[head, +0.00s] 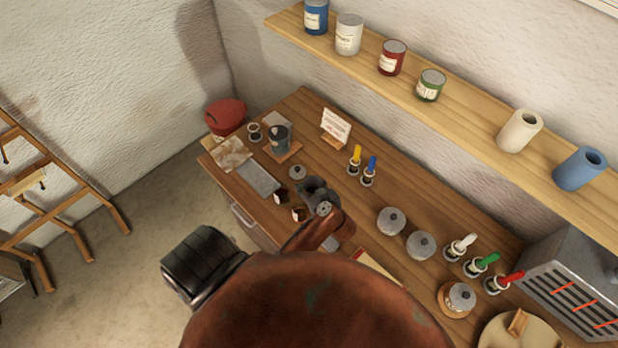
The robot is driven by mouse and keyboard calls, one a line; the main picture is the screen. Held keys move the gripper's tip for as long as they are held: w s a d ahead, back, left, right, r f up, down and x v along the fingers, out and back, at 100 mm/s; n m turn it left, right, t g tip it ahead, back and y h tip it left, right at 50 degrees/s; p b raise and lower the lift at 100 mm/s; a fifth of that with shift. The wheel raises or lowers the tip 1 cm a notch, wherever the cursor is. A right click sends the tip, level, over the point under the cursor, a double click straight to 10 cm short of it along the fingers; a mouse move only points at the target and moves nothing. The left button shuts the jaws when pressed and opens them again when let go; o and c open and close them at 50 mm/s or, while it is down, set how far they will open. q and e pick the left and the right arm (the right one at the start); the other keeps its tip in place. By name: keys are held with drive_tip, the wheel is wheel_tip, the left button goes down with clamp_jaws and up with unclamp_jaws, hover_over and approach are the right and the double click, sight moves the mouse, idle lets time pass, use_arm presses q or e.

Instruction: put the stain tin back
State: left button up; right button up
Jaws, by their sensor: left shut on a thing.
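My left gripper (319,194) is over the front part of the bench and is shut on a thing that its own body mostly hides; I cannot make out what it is. Two small dark tins with white labels, one farther left (282,196) and one nearer (299,214), show right beside the gripper; whether it touches them is unclear. My right gripper is not in view.
The bench (345,205) also holds a grey tray (259,179), a sign card (336,126), brushes in jars (356,160), and grey-lidded pots (391,221). A shelf (465,122) with cans runs above. A slotted grey box (575,285) stands at the right.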

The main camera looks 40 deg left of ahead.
use_arm(q)
drive_tip(key=w+a+f, duration=0.4)
drive_tip(key=w+f, duration=0.1)
drive_tip(key=w+a+f, duration=0.2)
drive_tip(key=shift+w+a+f, duration=0.2)
drive_tip(key=shift+w+f, duration=0.15)
drive_tip(key=shift+w, duration=0.05)
drive_tip(key=shift+w+a+f, duration=0.15)
drive_tip(key=shift+f, duration=1.7)
drive_tip(key=o, duration=1.8)
drive_tip(key=shift+f, duration=0.1)
